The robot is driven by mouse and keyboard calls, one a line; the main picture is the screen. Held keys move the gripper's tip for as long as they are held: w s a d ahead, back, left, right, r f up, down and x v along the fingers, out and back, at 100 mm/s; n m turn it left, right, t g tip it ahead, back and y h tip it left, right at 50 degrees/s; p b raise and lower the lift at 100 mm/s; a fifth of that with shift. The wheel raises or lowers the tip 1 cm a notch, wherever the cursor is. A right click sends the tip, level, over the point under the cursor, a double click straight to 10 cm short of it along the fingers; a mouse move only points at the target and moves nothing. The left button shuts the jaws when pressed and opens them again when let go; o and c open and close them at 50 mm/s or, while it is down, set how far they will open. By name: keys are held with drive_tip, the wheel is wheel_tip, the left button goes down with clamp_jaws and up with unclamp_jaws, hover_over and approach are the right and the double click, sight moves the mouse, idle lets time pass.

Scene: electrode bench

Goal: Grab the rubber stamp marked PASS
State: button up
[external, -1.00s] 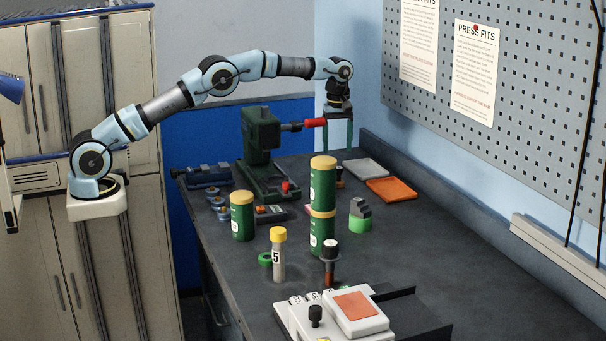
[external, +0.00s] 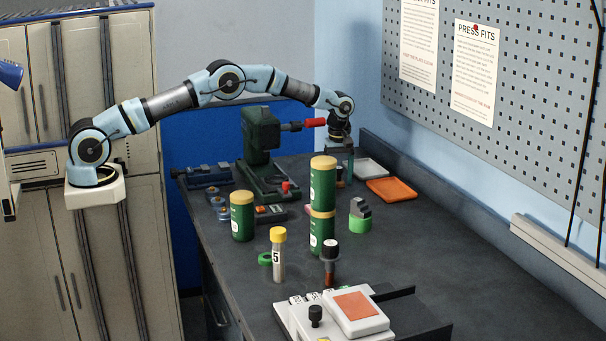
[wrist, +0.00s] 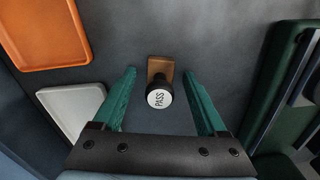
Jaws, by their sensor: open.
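The rubber stamp marked PASS (wrist: 158,97) stands upright on the bench in the wrist view, with a white round top, a dark handle and a brown base. My gripper (wrist: 160,85) is open, with a green finger on either side of the stamp and a gap on both sides. In the external view my gripper (external: 345,170) points down at the far end of the bench. The stamp (external: 340,178) is partly hidden there behind the stacked green canisters and my fingers. I cannot tell how far the fingertips are above the bench.
An orange tray (external: 391,190) and a pale grey tray (external: 370,167) lie right of my gripper. A green press (external: 262,140) with a red handle stands to its left. Stacked green canisters (external: 322,185) stand nearer the camera. Another stamp-like tool (external: 330,250) stands in front.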

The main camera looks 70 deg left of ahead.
clamp_jaws()
idle(0.5)
